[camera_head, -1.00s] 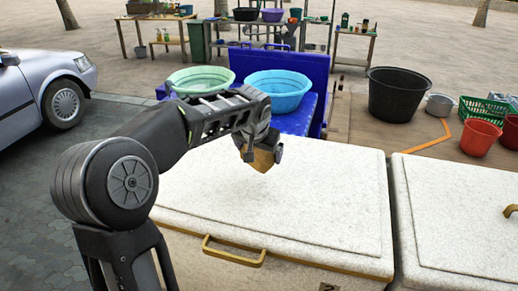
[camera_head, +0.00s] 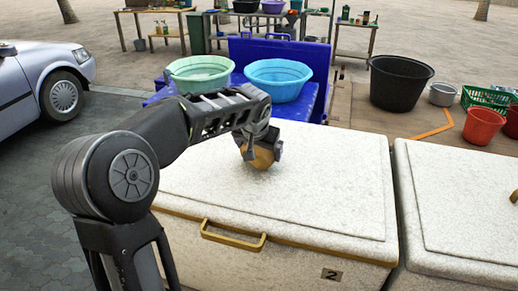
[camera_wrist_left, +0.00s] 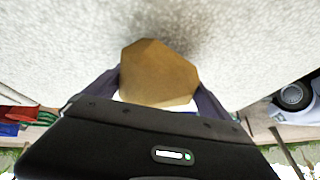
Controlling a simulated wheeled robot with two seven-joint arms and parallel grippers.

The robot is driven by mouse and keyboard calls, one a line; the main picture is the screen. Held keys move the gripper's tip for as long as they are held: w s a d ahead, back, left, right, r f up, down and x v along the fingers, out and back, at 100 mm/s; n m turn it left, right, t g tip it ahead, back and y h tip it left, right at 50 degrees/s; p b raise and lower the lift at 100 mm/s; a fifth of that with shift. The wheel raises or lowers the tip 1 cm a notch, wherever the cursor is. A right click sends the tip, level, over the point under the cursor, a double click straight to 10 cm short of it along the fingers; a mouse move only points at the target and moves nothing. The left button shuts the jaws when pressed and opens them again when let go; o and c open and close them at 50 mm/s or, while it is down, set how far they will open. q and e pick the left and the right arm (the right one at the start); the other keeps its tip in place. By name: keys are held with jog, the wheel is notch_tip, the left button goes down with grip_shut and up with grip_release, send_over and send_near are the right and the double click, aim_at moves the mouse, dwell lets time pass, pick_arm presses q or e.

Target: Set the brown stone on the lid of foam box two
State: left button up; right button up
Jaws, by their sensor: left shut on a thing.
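The brown stone (camera_head: 262,158) is between the fingers of my left gripper (camera_head: 260,150), which is shut on it. The stone is low over the back part of the white speckled lid (camera_head: 300,190) of foam box two, whose front carries a "2" label (camera_head: 332,275). I cannot tell whether the stone touches the lid. In the left wrist view the stone (camera_wrist_left: 158,75) shows as a tan faceted lump with the lid surface (camera_wrist_left: 60,50) beyond it and a soft shadow beside it. My right gripper is not in view.
A second foam box (camera_head: 465,200) stands close on the right, a narrow gap between. The lid's front and right are clear. A brass handle (camera_head: 232,238) is on the front.

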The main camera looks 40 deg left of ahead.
pick_arm(q)
jog(key=shift+r, duration=0.1)
dwell(0.7)
jog(key=shift+f+b, duration=0.5)
jog(key=shift+b, duration=0.25)
jog(key=o, duration=1.7)
jog(key=shift+o, duration=0.2)
jog(key=shift+s+f, duration=0.15)
jog(key=shift+f, duration=0.05)
jog(key=shift+r+p, duration=3.5)
jog(key=shift+r, duration=1.65)
jog(key=shift+f, duration=0.1)
